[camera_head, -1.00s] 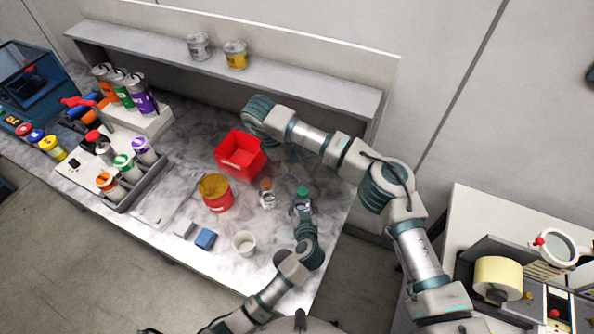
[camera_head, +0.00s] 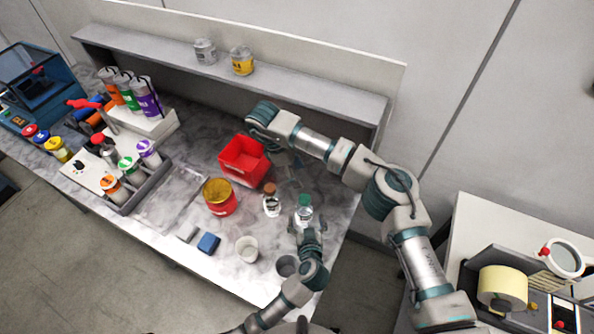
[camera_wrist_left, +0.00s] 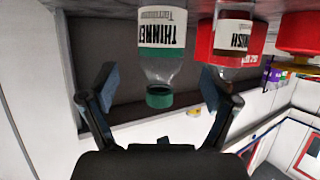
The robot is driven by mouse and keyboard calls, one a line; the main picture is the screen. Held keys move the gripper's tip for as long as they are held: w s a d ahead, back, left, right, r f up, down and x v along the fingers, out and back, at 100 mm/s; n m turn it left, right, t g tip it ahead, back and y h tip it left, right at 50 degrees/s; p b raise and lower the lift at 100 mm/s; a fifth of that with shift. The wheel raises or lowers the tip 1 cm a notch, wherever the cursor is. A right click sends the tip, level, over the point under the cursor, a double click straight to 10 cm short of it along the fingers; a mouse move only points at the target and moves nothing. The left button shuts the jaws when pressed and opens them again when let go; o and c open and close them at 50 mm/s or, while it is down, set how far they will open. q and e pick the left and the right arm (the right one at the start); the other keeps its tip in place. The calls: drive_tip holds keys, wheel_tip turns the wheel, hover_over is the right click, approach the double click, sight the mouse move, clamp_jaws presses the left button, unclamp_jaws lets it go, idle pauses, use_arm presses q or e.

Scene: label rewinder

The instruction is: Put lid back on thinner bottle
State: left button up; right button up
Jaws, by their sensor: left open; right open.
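The thinner bottle (camera_head: 305,214) stands upright on the bench, clear with a white label. Its green lid (camera_head: 304,200) sits on its neck; whether it is tight I cannot tell. In the left wrist view, which is upside down, the bottle (camera_wrist_left: 163,35) and green lid (camera_wrist_left: 159,96) appear between the spread fingers. My left gripper (camera_head: 308,231) is open just in front of the bottle, with gaps on both sides. My right gripper (camera_head: 292,168) is open above the bench behind the bottle, partly hidden by its own arm.
A brown-capped bottle (camera_head: 271,205) stands just left of the thinner bottle. A red bin (camera_head: 243,172), red can (camera_head: 220,208), white cup (camera_head: 247,250), grey cup (camera_head: 286,266) and blue block (camera_head: 208,243) are nearby. A shelf (camera_head: 300,95) runs along the back.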

use_arm(q)
drive_tip(key=v, duration=0.7)
drive_tip(key=shift+s, duration=0.2)
drive_tip(key=shift+a, duration=0.1)
